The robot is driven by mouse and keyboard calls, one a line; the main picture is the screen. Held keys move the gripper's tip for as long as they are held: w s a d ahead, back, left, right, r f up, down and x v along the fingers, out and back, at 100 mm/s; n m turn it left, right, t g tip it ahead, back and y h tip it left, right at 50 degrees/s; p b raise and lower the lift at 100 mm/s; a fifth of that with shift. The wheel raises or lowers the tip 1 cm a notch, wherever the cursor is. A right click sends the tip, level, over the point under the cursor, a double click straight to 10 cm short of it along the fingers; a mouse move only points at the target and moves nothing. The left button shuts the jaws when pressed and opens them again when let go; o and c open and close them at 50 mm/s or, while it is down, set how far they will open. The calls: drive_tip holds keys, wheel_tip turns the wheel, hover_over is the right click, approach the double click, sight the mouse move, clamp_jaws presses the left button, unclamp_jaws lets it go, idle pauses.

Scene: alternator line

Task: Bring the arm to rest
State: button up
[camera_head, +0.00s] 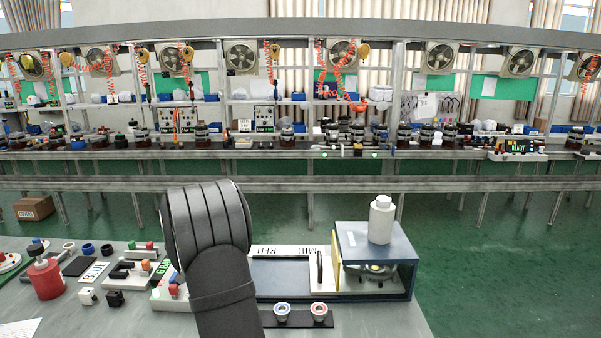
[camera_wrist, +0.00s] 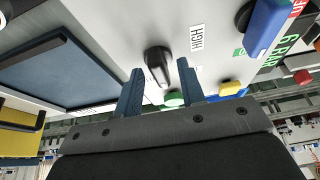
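In the wrist view my gripper (camera_wrist: 160,85) has its two blue-grey fingers spread apart with nothing held between them. A black rotary knob (camera_wrist: 157,62) on a pale panel shows in the gap beyond the fingertips, beside a HIGH label (camera_wrist: 197,37). I cannot tell how far the tips are from the panel. A green button (camera_wrist: 173,99) shows between the fingers. A yellow button (camera_wrist: 230,88) is right of the right finger. In the head view my dark arm stands over the bench and hides my gripper.
A blue open-fronted box (camera_head: 375,240) holds a metal part (camera_head: 372,268), with a white bottle (camera_head: 381,220) on top. A red bottle (camera_head: 46,278) stands at the left of the grey bench (camera_head: 385,318). Two ringed parts (camera_head: 283,310) sit on a dark strip in front. The conveyor line (camera_head: 300,154) is behind.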

drive_tip(key=shift+d+n, duration=0.1)
drive_tip(key=shift+n, duration=0.5)
drive_tip(key=v, duration=1.7)
drive_tip(key=w+f+n+y, duration=0.1)
drive_tip(key=w+f+n, duration=0.1)
drive_tip(key=f, duration=0.2)
drive_tip(key=w+f+n+y, duration=0.1)
drive_tip(key=f+n, duration=0.1)
drive_tip(key=f, duration=0.3)
drive_tip(key=w+f+n+g, duration=0.1)
drive_tip(key=w+f+n, duration=0.1)
drive_tip(key=f, duration=0.2)
drive_tip(key=shift+w+f+y, duration=0.25)
drive_tip(key=shift+w+y, duration=0.05)
drive_tip(key=shift+y, duration=0.1)
drive_tip(key=shift+w+f+n, duration=0.15)
drive_tip(key=shift+f+n, duration=0.25)
drive_tip(key=shift+f, duration=0.15)
